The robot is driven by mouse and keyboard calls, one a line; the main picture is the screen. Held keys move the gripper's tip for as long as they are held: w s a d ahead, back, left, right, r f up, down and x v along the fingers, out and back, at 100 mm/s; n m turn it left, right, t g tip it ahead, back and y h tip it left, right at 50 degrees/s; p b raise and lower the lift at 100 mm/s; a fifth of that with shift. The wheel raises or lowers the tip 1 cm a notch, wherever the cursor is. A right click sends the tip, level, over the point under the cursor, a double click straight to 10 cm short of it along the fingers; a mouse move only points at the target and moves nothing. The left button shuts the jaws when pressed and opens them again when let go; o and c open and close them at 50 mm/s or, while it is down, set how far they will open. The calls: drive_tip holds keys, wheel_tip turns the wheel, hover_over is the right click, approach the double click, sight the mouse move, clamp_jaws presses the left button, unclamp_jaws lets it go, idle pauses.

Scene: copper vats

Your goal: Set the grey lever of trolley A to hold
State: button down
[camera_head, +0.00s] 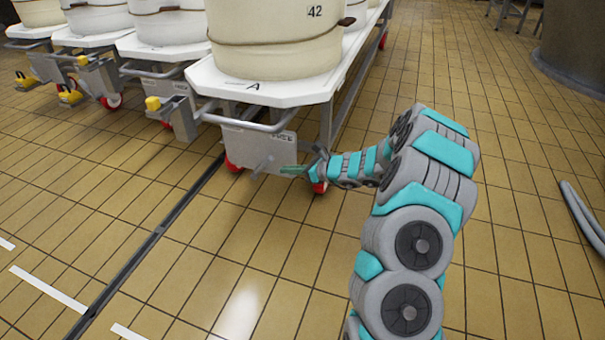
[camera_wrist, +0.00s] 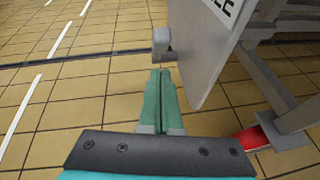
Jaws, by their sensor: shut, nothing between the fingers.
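Trolley A (camera_head: 225,83) is a white platform marked A that bears a cream vat. Under its front edge hangs a grey plate (camera_head: 247,146) with the word FREE (camera_head: 283,137) at its upper right. The grey lever (camera_head: 262,165) sits low on the plate. In the wrist view the lever's grey end (camera_wrist: 162,41) sticks out past the plate's face, just ahead of my fingertips. My gripper (camera_head: 284,170) has its green fingers (camera_wrist: 160,72) shut and empty, just right of the lever in the head view. I cannot tell whether they touch it. No hold mark is readable.
Similar trolleys with yellow-ended levers (camera_head: 153,103) stand to the left. A bent metal handle (camera_head: 245,121) crosses above the plate. A red wheel (camera_wrist: 250,138) and frame leg are close to the right of my gripper. Tiled floor in front is clear, with a drain channel (camera_head: 150,240).

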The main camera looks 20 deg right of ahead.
sight(269, 159)
drive_tip(key=shift+w+a+r, duration=0.75)
drive_tip(key=shift+w+a, duration=0.15)
drive_tip(key=shift+w, duration=0.15)
drive_tip(key=p, duration=0.1)
drive_tip(key=r+p, duration=0.1)
drive_tip(key=p, duration=0.1)
drive_tip(key=a+r+h+p, duration=0.1)
drive_tip(key=shift+w+r+g, duration=0.1)
drive_tip(key=shift+w+g, duration=0.2)
drive_tip(key=shift+w, duration=0.05)
drive_tip(key=p, duration=0.3)
drive_tip(key=w+a+g+h+p, duration=0.1)
drive_tip(key=p, duration=0.2)
drive_tip(key=a+r+g+h+p, duration=0.1)
drive_tip(key=p, duration=0.3)
drive_tip(key=shift+w+a+r, duration=0.1)
drive_tip(key=shift+w+a, duration=0.15)
